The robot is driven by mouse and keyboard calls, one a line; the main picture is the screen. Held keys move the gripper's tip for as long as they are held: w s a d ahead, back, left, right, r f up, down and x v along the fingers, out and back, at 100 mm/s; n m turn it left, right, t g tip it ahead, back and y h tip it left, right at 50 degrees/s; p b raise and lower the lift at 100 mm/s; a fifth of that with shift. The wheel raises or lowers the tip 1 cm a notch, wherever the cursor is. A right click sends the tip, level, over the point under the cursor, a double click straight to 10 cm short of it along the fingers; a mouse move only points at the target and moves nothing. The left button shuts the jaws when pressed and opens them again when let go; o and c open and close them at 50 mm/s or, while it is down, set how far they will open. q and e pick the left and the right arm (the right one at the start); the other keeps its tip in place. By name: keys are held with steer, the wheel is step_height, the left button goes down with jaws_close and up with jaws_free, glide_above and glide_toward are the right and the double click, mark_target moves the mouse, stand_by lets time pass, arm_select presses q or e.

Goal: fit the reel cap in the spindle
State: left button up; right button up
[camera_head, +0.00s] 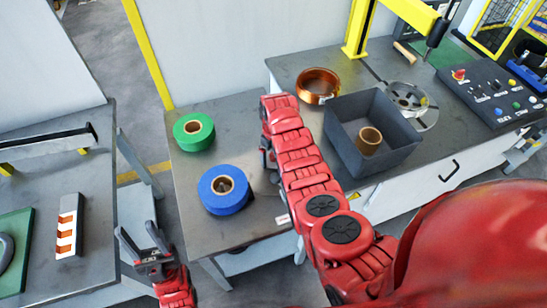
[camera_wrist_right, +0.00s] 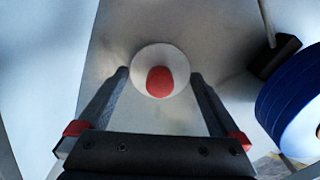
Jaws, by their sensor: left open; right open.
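A white round piece with a red centre (camera_wrist_right: 160,82), which looks like the reel cap, is on the grey table top in the right wrist view. My right gripper (camera_wrist_right: 160,76) is open, with a finger on each side of it; I cannot tell whether they touch it. In the head view my right arm hides this piece and most of the gripper. A metal disc-shaped fixture (camera_head: 408,98) on the right workbench may hold the spindle; I cannot tell for sure. My left gripper (camera_head: 138,232) is open and empty, left of the middle table.
A green roll (camera_head: 184,132) and a blue roll (camera_head: 211,200) lie on the middle table; the blue one also shows in the right wrist view (camera_wrist_right: 285,100). A grey bin (camera_head: 340,110) holding a brown roll (camera_head: 370,137), a copper coil (camera_head: 309,87) and a control panel (camera_head: 490,108) stand right.

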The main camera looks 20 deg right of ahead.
steer(key=shift+f, duration=0.45)
steer(key=c, duration=1.2)
steer(key=shift+o, duration=0.2)
steer(key=shift+r, duration=0.15)
